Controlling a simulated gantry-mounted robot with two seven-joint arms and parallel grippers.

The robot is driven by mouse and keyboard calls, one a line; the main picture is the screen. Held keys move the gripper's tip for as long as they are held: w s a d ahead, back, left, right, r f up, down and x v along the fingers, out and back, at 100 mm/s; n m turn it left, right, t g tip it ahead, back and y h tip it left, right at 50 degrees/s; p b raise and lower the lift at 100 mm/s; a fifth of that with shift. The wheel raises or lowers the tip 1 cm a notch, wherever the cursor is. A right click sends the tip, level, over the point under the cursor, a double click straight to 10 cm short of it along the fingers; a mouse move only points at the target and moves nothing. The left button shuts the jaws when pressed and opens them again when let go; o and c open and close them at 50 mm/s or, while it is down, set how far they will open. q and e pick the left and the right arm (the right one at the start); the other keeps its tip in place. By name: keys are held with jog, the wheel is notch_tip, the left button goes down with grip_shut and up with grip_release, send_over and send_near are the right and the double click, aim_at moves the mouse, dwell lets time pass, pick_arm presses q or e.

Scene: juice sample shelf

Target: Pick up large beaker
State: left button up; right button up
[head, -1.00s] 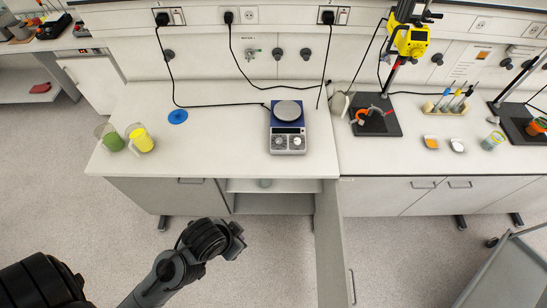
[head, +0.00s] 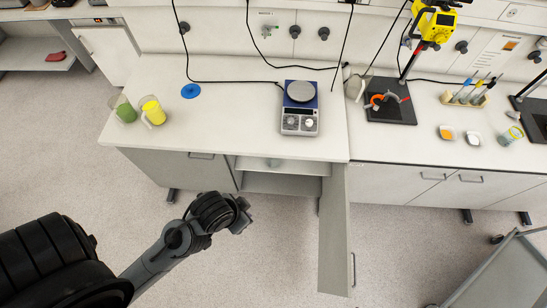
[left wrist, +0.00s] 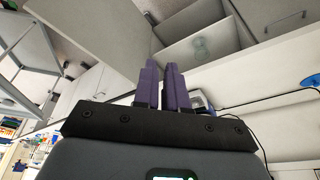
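A clear glass beaker (head: 273,163) stands inside the open cabinet under the counter, partly hidden by the countertop edge. It also shows on the shelf in the left wrist view (left wrist: 201,47). Two jug-like beakers stand at the counter's left end, one with green content (head: 123,109) and one with yellow (head: 152,111). My left gripper (head: 243,214) is in front of the cabinet, apart from every beaker. Its purple fingers (left wrist: 162,75) show a narrow gap with nothing between them. My right gripper is not in view.
The open cabinet door (head: 334,230) juts out to the right of the opening. A balance (head: 300,108) and a blue disc (head: 190,90) sit on the counter (head: 230,120). A grey cart (head: 500,270) stands at lower right. The floor before the cabinet is clear.

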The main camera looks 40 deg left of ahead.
pick_arm(q)
jog(key=o, duration=1.6)
jog(key=shift+w, duration=0.1)
